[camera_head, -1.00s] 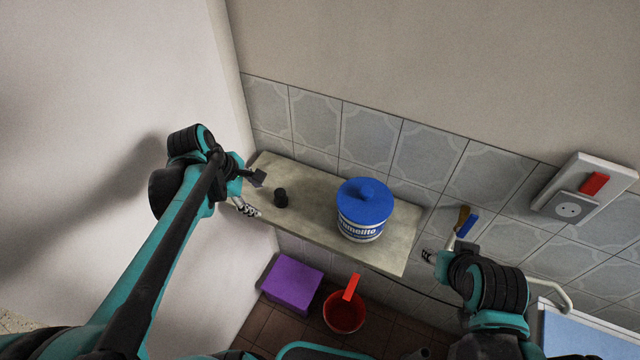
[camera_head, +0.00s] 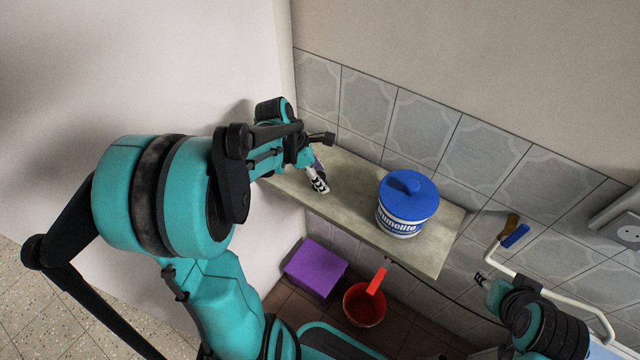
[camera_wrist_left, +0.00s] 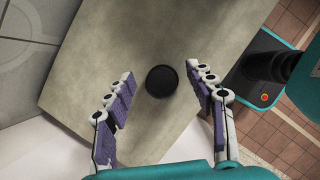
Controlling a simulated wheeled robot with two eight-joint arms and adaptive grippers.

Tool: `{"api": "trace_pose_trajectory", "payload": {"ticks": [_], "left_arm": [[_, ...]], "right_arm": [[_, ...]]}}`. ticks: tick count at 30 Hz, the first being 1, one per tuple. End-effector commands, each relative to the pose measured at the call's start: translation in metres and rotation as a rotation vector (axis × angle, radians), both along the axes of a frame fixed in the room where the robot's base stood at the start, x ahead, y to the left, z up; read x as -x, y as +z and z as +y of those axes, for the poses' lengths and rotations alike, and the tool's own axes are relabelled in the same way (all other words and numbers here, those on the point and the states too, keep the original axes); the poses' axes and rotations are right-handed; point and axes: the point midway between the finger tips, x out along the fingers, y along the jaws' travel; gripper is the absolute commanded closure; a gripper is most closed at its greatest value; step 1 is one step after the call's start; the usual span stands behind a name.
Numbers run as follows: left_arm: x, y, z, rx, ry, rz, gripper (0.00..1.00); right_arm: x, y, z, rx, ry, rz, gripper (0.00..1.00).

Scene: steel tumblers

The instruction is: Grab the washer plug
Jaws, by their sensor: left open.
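The washer plug looks like a small black round piece (camera_wrist_left: 161,81) standing on the pale stone shelf (camera_head: 350,170). In the left wrist view it lies between the two spread fingers, close to their tips, with a gap on each side. My left gripper (camera_head: 321,163) is open over the shelf's left end and also shows in the left wrist view (camera_wrist_left: 160,72). In the head view the plug cannot be made out behind the left gripper. My right gripper (camera_head: 483,279) is small at the lower right, away from the shelf; its jaws are unclear.
A white tub with a blue lid (camera_head: 407,205) stands on the shelf to the right of the left gripper. A tiled wall (camera_head: 420,125) runs behind the shelf. A purple box (camera_head: 315,268) and a red pot (camera_head: 364,305) are on the floor below. A brush (camera_head: 513,234) is at right.

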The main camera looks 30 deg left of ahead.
Motion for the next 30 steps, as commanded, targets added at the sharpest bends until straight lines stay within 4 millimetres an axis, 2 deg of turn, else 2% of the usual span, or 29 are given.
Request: {"api": "trace_pose_trajectory", "payload": {"ticks": [6,8,12,13,23,26,30], "left_arm": [[0.0,-0.001,-0.001,0.0,0.0,0.0,0.45],[0.0,-0.001,-0.001,0.0,0.0,0.0,0.58],[0.0,-0.001,-0.001,0.0,0.0,0.0,0.95],[0.0,-0.001,-0.001,0.0,0.0,0.0,0.99],[0.0,-0.001,-0.001,0.0,-0.001,0.0,0.99],[0.0,0.004,-0.001,0.0,-0.001,0.0,1.0],[0.0,0.02,-0.001,0.0,-0.001,0.0,1.0]], "right_arm": [[0.0,0.0,0.0,0.0,0.0,0.0,0.6],[0.0,0.0,0.0,0.0,0.0,0.0,0.6],[0.0,0.0,0.0,0.0,0.0,0.0,0.6],[0.0,0.0,0.0,0.0,0.0,0.0,0.6],[0.0,0.0,0.0,0.0,0.0,0.0,0.6],[0.0,0.003,0.0,0.0,0.0,0.0,0.6],[0.0,0.011,0.0,0.0,0.0,0.0,0.6]]}}
